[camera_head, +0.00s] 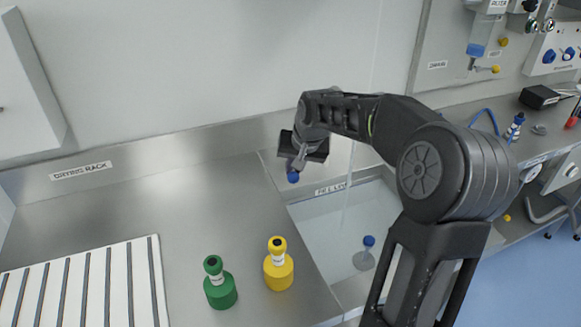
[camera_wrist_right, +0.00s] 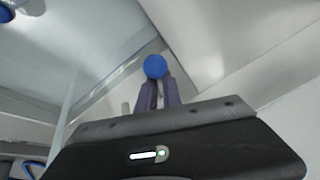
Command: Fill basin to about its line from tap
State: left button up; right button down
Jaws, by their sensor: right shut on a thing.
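The sunk basin (camera_head: 325,262) is right of centre in the head view, with a "FILL LINE" label (camera_head: 333,188) on its back wall. A pale, thin vertical streak like a water stream (camera_head: 347,195) comes down into it. The water level against the line is hard to tell. My right gripper (camera_head: 297,165) is at the basin's back left corner, shut on a blue knob (camera_head: 293,177). The knob also shows between the fingertips in the wrist view (camera_wrist_right: 155,67). A clear round piece with a blue knob (camera_head: 367,250) is in the basin. My left gripper is out of view.
A green bottle (camera_head: 221,291) and a yellow bottle (camera_head: 279,271) stand on the steel counter left of the basin. A white slatted drying rack (camera_head: 150,280) lies further left. My right arm covers the basin's right side.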

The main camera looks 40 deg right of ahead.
jog(key=n, duration=0.1)
jog(key=s+d+n+y, duration=0.1)
jog(key=d+n+b, duration=0.1)
jog(key=n, duration=0.1)
jog(key=shift+s+f+y, duration=0.25)
jog(key=shift+f+y, duration=0.05)
jog(key=shift+y, duration=0.1)
jog(key=c, duration=1.6)
grip_release()
jog(key=shift+d, duration=0.1)
jog(key=shift+o, duration=0.5)
jog(key=shift+r, duration=0.1)
jog(key=shift+d+r, duration=0.1)
jog(key=shift+r, duration=0.05)
jog(key=v, duration=0.7)
jog(key=shift+s+r, duration=0.2)
jog(key=shift+s, duration=0.05)
jog(key=shift+c, duration=0.4)
